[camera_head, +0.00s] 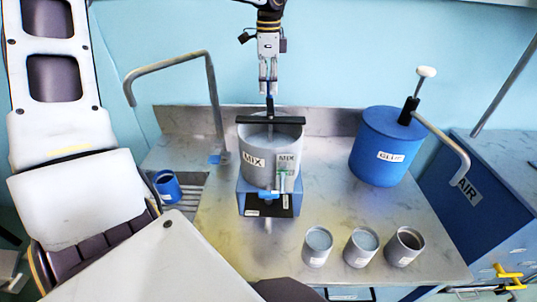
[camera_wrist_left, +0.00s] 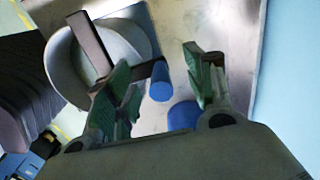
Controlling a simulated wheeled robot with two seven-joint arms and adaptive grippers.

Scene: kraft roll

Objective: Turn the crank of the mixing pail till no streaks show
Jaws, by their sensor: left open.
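The grey mixing pail (camera_head: 255,160), labelled MIX, stands upright on a blue stand (camera_head: 252,199) on the worktop. The pail (camera_wrist_left: 62,72) and the blue knob (camera_wrist_left: 160,82) also show in the left wrist view. My left gripper (camera_head: 268,86) points down over the knob, its fingers apart on either side of it. I cannot tell whether they touch it. Streaks in the grey contents cannot be made out. My right gripper is not in view.
A blue GLUE pail (camera_head: 377,158) with its own handle stands to the right. Several small cups, including a grey one (camera_head: 318,246), line the front edge. A blue cup (camera_head: 167,186) and a bent pipe (camera_head: 213,95) are at left. Bare worktop (camera_head: 325,190) lies between the pails.

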